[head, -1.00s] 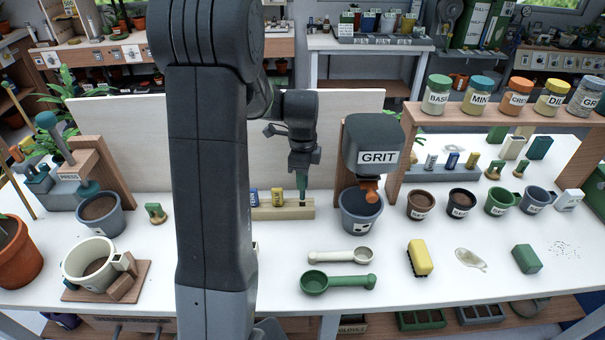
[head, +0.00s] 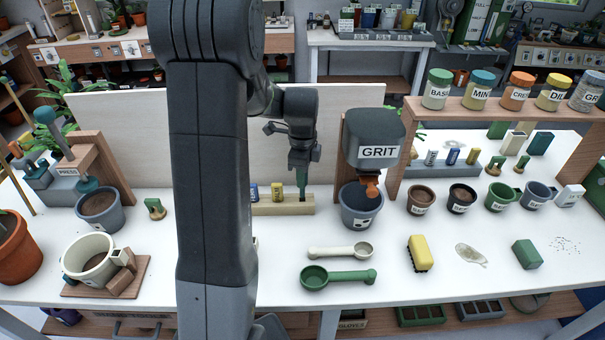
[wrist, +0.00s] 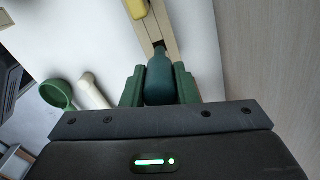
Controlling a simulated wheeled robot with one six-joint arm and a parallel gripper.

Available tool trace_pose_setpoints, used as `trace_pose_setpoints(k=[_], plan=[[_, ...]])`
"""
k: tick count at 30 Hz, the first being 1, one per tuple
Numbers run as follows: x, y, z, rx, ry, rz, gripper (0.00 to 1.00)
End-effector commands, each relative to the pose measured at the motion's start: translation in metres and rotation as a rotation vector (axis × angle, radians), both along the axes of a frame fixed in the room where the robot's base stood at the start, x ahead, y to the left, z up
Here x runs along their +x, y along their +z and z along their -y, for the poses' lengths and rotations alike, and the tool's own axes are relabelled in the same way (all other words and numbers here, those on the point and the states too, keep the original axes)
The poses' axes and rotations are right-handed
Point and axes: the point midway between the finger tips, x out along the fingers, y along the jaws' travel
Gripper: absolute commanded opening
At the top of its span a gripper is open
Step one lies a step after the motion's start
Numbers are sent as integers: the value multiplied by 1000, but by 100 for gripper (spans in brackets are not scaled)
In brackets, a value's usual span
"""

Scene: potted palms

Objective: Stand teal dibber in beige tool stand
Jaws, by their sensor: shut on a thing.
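The teal dibber (head: 302,180) is held upright in my gripper (head: 303,165), and its lower end meets the right part of the beige tool stand (head: 270,208). In the wrist view the dibber (wrist: 160,80) sits between the green fingers of my gripper (wrist: 160,86), which are shut on it. Its tip reaches a dark hole in the beige stand (wrist: 168,22) there. How deep the tip sits is hard to tell. A blue and a yellow labelled tool stand in the same stand, and its left end is hidden behind my arm.
The GRIT dispenser (head: 374,140) stands close to the right of my gripper, over a grey pot (head: 361,208). A white panel (head: 345,110) rises behind the stand. A white scoop (head: 340,252) and a green scoop (head: 338,277) lie in front.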

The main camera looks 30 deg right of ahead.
Motion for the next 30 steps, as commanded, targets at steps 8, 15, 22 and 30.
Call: trace_pose_setpoints(k=[8, 15, 22, 30], plan=[[0, 0, 0, 0, 0, 0, 6], [0, -7, 0, 0, 0, 0, 6], [0, -16, 0, 0, 0, 0, 6], [0, -27, 0, 0, 0, 0, 6]])
